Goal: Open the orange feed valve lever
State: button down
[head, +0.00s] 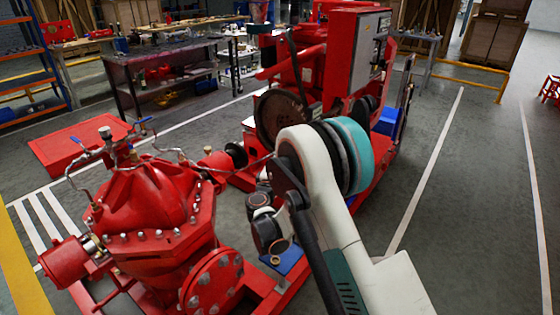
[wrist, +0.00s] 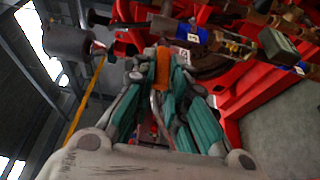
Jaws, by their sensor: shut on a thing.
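In the wrist view, the orange feed valve lever (wrist: 162,68) stands between the fingertips of my gripper (wrist: 162,78). The teal-padded fingers close in on it from both sides, and the gripper is shut on it. The lower end of the lever and its valve body are partly hidden by the fingers. In the head view, my white and teal arm reaches over the red pumpset and hides my gripper and the lever.
The red pump (head: 150,220) with blue-handled small valves fills the left of the head view. The red engine with a grey control panel (head: 367,50) stands behind my arm. Workbenches (head: 165,75) stand at the back left. The grey floor (head: 480,190) at right is clear.

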jog(key=c, duration=1.6)
grip_release()
jog(key=shift+d, duration=0.1)
jog(key=v, duration=1.2)
jog(key=shift+w, duration=0.1)
